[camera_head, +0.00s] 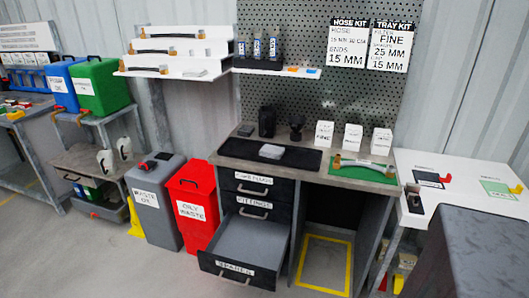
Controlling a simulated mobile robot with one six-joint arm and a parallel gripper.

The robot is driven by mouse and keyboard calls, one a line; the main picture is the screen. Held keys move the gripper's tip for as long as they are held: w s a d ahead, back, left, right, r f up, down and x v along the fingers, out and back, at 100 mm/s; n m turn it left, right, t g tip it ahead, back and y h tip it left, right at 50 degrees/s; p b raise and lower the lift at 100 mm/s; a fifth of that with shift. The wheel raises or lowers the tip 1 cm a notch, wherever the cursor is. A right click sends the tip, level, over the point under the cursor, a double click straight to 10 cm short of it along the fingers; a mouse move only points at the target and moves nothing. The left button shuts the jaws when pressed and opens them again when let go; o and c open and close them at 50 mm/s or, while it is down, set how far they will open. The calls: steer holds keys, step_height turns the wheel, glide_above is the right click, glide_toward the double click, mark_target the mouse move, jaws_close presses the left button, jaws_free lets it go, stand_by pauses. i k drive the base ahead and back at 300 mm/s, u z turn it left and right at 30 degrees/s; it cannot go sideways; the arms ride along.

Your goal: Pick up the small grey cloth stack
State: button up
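A small light grey stack (271,151), which looks like folded cloth, lies flat on the black mat (236,151) on the workbench top. Nothing covers it, and nothing touches it from above. Another flat grey item (189,73) lies on the lowest white wall shelf; I cannot tell if it is cloth. My gripper is not in view.
The bench's lowest drawer (240,248) stands open and looks empty. A hose lies on the green mat (352,178), with white labelled boxes (353,137) behind it. Red (193,206) and grey bins stand left. A dark block (485,250) fills the lower right.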

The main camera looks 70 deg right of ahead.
mark_target(276, 152)
steer(key=z, duration=0.05)
steer(key=i, duration=1.7)
steer(key=z, duration=1.45)
steer(key=k, duration=0.6)
steer(key=z, duration=0.2)
